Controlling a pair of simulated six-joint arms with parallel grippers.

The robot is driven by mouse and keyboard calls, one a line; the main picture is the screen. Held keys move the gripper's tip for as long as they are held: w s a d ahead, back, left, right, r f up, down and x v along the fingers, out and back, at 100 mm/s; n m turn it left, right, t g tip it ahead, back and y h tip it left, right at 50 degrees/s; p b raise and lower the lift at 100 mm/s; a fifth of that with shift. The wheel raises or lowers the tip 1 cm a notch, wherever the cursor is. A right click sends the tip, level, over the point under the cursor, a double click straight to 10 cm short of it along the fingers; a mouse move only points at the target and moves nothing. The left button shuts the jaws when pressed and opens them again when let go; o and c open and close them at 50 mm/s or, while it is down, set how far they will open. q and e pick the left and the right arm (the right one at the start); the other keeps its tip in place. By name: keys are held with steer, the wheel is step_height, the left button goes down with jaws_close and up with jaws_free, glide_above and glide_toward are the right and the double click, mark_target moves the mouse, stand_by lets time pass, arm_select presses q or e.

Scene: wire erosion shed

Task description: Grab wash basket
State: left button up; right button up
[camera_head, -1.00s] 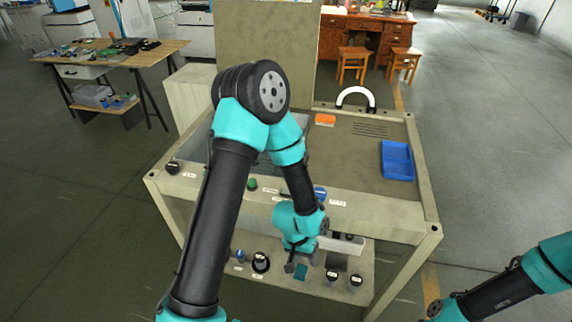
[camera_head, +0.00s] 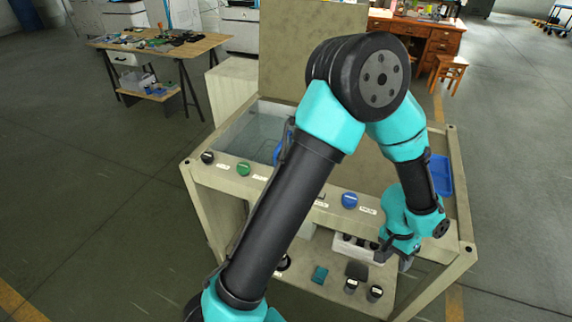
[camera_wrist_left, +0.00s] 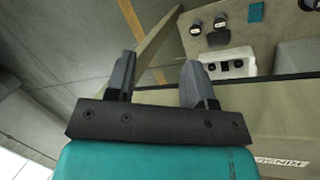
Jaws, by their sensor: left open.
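A narrow blue edge (camera_head: 283,143) shows in the water-filled tank (camera_head: 240,135) at the bench's left, partly behind my left arm. It may be part of the wash basket, but I cannot tell. My left gripper (camera_head: 392,254) is low in front of the bench, right of the tank, near the lower shelf. In the left wrist view the left gripper (camera_wrist_left: 160,72) has its jaws apart and nothing between them. My right gripper is out of view.
A blue tray (camera_head: 442,176) sits at the bench top's right. The lower shelf (camera_head: 325,262) holds a white box (camera_head: 347,251) with dark openings and several dark knobs. The front rail (camera_head: 260,190) carries coloured buttons. Open floor lies to the left.

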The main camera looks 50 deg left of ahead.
arm_select(q)
steer(key=w+d+r, duration=0.2)
steer(key=w+r, duration=0.2)
steer(key=r, duration=0.2)
steer(key=w+a, duration=0.2)
steer(key=a, duration=0.2)
steer(key=w+a+t, duration=0.1)
steer(key=w+a, duration=0.2)
steer(key=a, duration=0.1)
steer(key=w+a+r+n+t, duration=0.1)
steer(key=w+a, duration=0.2)
steer(key=a, duration=0.1)
steer(key=shift+w, duration=0.1)
steer(key=shift+n+t+y, duration=0.5)
steer(key=shift+n+t, duration=0.1)
steer(key=shift+n, duration=0.3)
steer(key=w+a, duration=0.1)
steer(key=a, duration=0.3)
steer(key=w+a, duration=0.2)
steer(key=a, duration=0.3)
steer(key=w+a+r, duration=0.1)
steer(key=a, duration=0.3)
steer(key=shift+w+a, duration=0.3)
steer(key=s+a+r+n+y, duration=0.2)
steer(key=a, duration=1.6)
steer(key=s+a+r+n+t+y, duration=0.1)
steer(key=s+a+r+n+y, duration=0.1)
steer(key=a, duration=1.7)
steer(key=shift+s+r, duration=0.4)
steer(key=shift+r, duration=0.2)
